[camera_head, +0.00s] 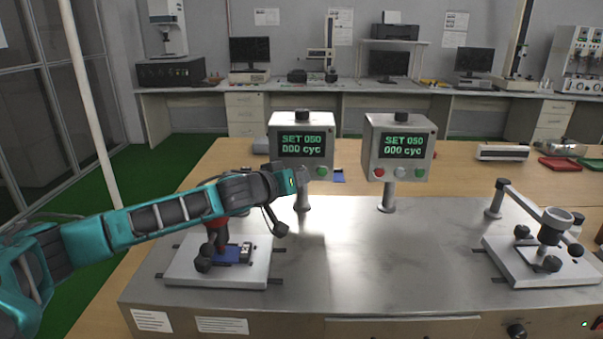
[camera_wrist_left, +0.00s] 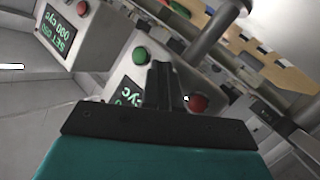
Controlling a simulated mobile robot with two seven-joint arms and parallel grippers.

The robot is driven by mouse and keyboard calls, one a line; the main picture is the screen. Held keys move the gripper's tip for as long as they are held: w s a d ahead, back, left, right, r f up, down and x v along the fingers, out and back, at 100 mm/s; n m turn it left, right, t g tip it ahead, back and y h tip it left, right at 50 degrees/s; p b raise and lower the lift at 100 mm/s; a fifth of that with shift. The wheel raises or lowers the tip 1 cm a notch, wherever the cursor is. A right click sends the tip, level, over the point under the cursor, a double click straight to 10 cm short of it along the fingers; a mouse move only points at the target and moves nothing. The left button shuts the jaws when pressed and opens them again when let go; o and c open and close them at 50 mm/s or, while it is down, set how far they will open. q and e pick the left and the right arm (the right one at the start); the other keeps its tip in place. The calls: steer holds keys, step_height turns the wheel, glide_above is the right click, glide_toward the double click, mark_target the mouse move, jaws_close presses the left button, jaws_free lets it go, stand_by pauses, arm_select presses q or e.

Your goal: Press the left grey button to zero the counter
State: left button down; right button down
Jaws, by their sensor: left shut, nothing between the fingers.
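The left counter box (camera_head: 301,125) stands on a post and shows "SET 050" and "000 cyc" in green. Its green button (camera_head: 322,171) shows at the lower right; it also shows in the left wrist view (camera_wrist_left: 140,54), with the red button (camera_wrist_left: 198,103) on the other side. The grey button between them is hidden behind my fingers. My left gripper (camera_head: 300,178) is shut and empty, in front of the box's lower edge. In the left wrist view its fingertips (camera_wrist_left: 160,68) lie between the green and red buttons. I cannot tell whether they touch. My right gripper is not in view.
A similar right counter box (camera_head: 434,150) stands beside it, with red, grey and green buttons. Fixtures stand on the left base plate (camera_head: 180,268) and right base plate (camera_head: 510,268). The steel top (camera_head: 390,260) between them is clear. My left arm passes above the left fixture.

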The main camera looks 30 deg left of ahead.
arm_select(q)
steer(key=shift+s+d, duration=0.3)
steer(key=shift+s, duration=0.25)
steer(key=s+d, duration=0.1)
steer(key=s+b, duration=0.1)
steer(key=s, duration=0.1)
steer(key=s+d+b, duration=0.1)
steer(key=shift+s+d, duration=0.15)
steer(key=shift+d, duration=0.2)
stand_by(0.8)
